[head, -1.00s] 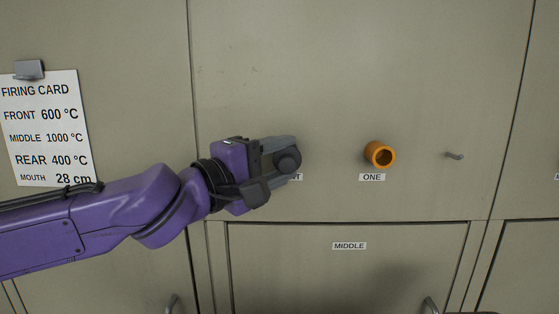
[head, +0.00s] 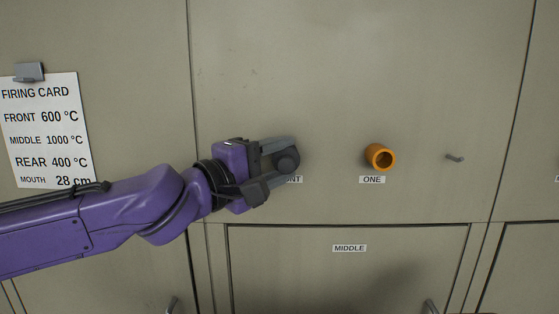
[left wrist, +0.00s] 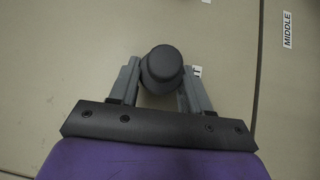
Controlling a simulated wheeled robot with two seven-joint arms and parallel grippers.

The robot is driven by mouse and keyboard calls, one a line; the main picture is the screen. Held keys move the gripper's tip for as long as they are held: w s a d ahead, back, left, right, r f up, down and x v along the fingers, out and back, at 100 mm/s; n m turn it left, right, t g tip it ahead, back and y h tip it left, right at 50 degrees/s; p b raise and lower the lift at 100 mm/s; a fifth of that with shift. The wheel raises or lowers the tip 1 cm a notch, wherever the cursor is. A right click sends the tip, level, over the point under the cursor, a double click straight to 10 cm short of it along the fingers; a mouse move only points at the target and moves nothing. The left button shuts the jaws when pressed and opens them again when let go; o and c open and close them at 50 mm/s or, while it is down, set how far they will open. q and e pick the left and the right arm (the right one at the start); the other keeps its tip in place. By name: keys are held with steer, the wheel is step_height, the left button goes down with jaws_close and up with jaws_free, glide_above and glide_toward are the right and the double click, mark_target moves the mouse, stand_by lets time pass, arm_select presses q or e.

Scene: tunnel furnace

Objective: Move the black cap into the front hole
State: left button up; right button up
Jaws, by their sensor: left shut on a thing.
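The black cap (head: 286,160) is between the fingers of my left gripper (head: 282,160), which is shut on it in front of the panel. In the left wrist view the cap (left wrist: 162,68) shows as a dark round knob between the two grey fingers (left wrist: 160,88). The front hole is not visible; the gripper and cap cover the spot above the partly hidden FRONT label (head: 293,180). Whether the cap touches the panel or sits in a hole I cannot tell. My right gripper is not in view.
A small grey peg (head: 455,157) juts out further right. A MIDDLE label (head: 349,248) is on the lower door. A firing card (head: 45,130) hangs at the left.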

arm_select(q)
steer(key=shift+r, duration=0.1)
steer(key=o, duration=1.3)
steer(key=shift+c, duration=0.2)
steer(key=shift+s, duration=0.1)
steer(key=shift+p+v, duration=0.45)
steer(key=shift+v, duration=1.4)
steer(key=shift+p+v, duration=0.45)
steer(key=shift+v, duration=0.7)
steer(key=shift+s+a+f, duration=0.25)
steer(key=shift+s+a, duration=0.1)
